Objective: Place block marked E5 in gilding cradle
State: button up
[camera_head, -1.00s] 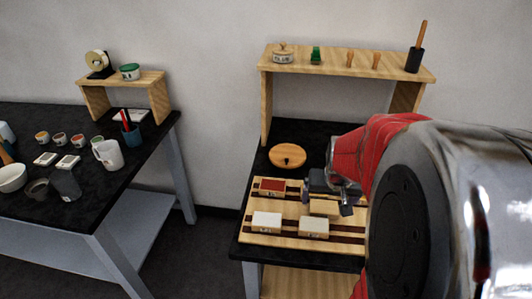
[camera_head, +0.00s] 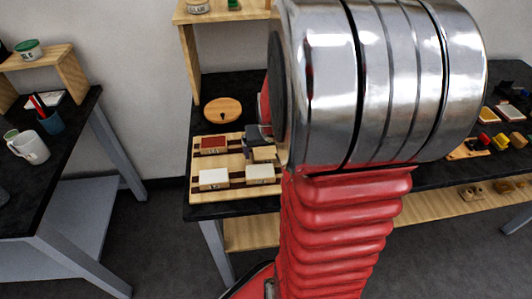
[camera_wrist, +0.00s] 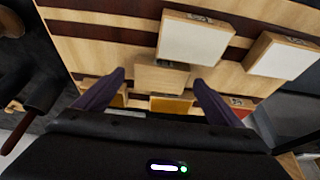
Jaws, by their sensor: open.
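A light wooden board with dark strips (camera_head: 237,190) lies on the black table. It bears a red-topped block (camera_head: 213,144), a left white-topped block (camera_head: 213,179) and a right white-topped block (camera_head: 260,173). A plain wooden block (camera_head: 264,153) sits beside my gripper (camera_head: 255,139), which my arm partly hides. In the wrist view my gripper (camera_wrist: 158,78) is open, its two fingers on either side of the plain wooden block (camera_wrist: 162,77). I cannot tell whether they touch it. Block marks are too small to read, so I cannot pick out E5 or the gilding cradle.
A round wooden lid-like disc (camera_head: 223,110) lies behind the board. A wooden shelf (camera_head: 190,55) stands at the back. A white mug (camera_head: 30,147) is on the left table, across a floor gap. Small colored items (camera_head: 487,139) lie on the table at right.

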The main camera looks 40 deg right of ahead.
aim_at(268, 155)
jog(key=shift+w+d+f, duration=0.15)
jog(key=shift+w+f, duration=0.1)
jog(key=shift+f, duration=0.4)
jog(key=c, duration=1.3)
jog(key=shift+o, duration=0.2)
notch_tip(268, 155, up, 10)
jog(key=shift+s, duration=0.1)
dwell(0.7)
